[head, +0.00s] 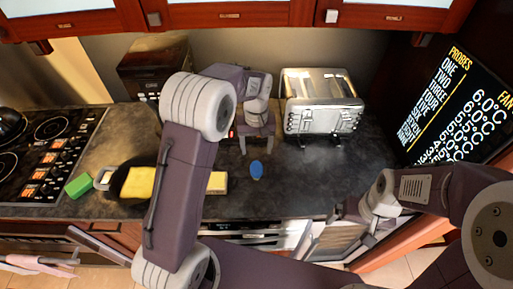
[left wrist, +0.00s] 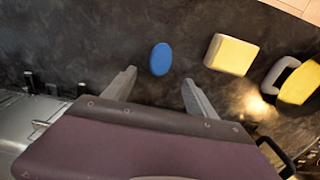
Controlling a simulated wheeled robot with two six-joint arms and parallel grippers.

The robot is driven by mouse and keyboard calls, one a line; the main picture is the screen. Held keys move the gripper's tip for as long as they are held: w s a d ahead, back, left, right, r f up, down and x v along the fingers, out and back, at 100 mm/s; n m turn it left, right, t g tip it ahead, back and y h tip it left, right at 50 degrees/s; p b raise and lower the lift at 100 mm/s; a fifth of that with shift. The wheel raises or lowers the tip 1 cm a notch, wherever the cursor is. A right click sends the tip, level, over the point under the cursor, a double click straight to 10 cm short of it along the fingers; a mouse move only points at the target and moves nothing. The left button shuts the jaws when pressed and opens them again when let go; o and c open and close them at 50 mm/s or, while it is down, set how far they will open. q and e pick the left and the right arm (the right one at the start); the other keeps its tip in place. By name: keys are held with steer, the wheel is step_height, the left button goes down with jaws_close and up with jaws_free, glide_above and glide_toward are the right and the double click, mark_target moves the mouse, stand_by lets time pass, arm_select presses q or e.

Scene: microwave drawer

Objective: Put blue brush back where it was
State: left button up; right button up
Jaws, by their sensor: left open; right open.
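The blue brush (head: 256,169) shows as a small blue oval lying on the dark counter, in front of the toaster and to its left. It also shows in the left wrist view (left wrist: 161,59), just beyond the fingertips and roughly between their lines. My left gripper (head: 257,150) is open and empty above the counter, just behind the blue brush and apart from it. Its two fingers (left wrist: 158,78) are spread in the left wrist view. My right gripper (head: 350,220) is open near the counter's front edge at the right, away from the brush.
A yellow block (head: 217,182) lies left of the brush, partly behind my left arm. Further left are a yellow sponge (head: 138,182), a grey-rimmed item (head: 103,178) and a green block (head: 78,186). A toaster (head: 322,105) stands behind. The counter right of the brush is clear.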

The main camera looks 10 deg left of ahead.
arm_select(q)
steer(key=s+a+f+m, duration=0.1)
steer(key=s+a, duration=0.1)
steer(key=s, duration=0.7)
steer(key=s+a+f+m+t, duration=0.1)
steer(key=s+a+m, duration=0.1)
steer(key=s, duration=0.7)
steer(key=shift+s+a+f+b, duration=0.2)
steer(key=shift+f+b, duration=0.15)
steer(key=shift+b, duration=0.1)
